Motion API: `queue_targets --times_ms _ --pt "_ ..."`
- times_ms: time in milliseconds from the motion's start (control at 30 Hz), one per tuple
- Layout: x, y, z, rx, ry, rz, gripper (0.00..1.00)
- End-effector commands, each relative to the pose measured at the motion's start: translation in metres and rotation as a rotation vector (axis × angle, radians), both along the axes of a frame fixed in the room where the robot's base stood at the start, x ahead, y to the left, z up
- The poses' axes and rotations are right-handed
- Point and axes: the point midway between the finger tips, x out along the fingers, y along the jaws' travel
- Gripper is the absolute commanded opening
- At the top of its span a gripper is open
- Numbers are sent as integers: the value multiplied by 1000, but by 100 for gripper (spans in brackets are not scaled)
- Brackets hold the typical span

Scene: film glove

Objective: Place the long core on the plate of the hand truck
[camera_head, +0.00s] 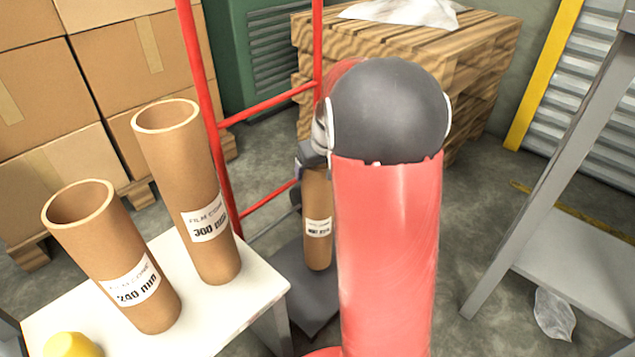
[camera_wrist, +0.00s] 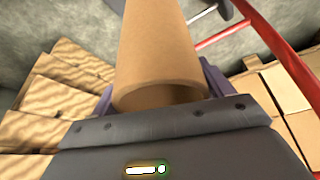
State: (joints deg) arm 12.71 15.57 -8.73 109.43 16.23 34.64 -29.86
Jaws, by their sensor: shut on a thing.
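My gripper (camera_head: 312,160) is shut on a brown cardboard core (camera_head: 317,240); in the wrist view the core (camera_wrist: 158,45) runs away from between the fingers (camera_wrist: 160,88). The core is roughly upright in the head view, with a white label whose number I cannot read. Its upper part is hidden by my gripper and arm. The dark plate (camera_head: 312,308) of the red hand truck (camera_head: 212,120) lies below and behind it. I cannot tell whether the core's lower end touches the plate.
A white table (camera_head: 225,318) at front left bears a 300 mm core (camera_head: 190,180), a 240 mm core (camera_head: 115,255) and a yellow object (camera_head: 70,345). Wooden pallets (camera_head: 400,45) stand behind, cartons (camera_head: 85,70) at back left. A grey shelf (camera_head: 570,245) stands at right.

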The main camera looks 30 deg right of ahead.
Motion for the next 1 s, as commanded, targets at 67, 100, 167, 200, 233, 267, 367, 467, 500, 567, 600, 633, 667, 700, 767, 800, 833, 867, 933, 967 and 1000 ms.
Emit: queue_targets --times_ms 67,100,167,200,233,267,367,467,500,567,600,633,667,700,767,800,833,867,933,967,1000 --pt "-1 0 -19 2 4 -2 36" --pt "0 0 -26 2 3 -1 36" --pt "0 0 -34 1 3 -1 36" --pt "0 0 -38 1 2 -1 36" --pt "0 0 -40 0 1 -1 36" --pt "0 0 -41 0 0 -1 36" --pt "0 0 -42 0 -1 0 36" --pt "0 0 -41 0 -1 0 36" --pt "0 0 -41 0 -1 0 36" --pt "0 0 -42 0 0 0 36" --pt "0 0 -44 0 0 0 36" --pt "0 0 -45 0 0 0 36" --pt "0 0 -44 0 0 0 82" --pt "0 0 -44 0 1 0 87" --pt "0 0 -44 0 1 0 95" --pt "0 0 -44 0 1 0 100" --pt "0 0 -44 0 1 0 100" --pt "0 0 -44 0 1 0 100" --pt "0 0 -44 0 1 0 100" --pt "0 0 -44 0 1 0 100" --pt "0 0 -43 0 1 0 100"
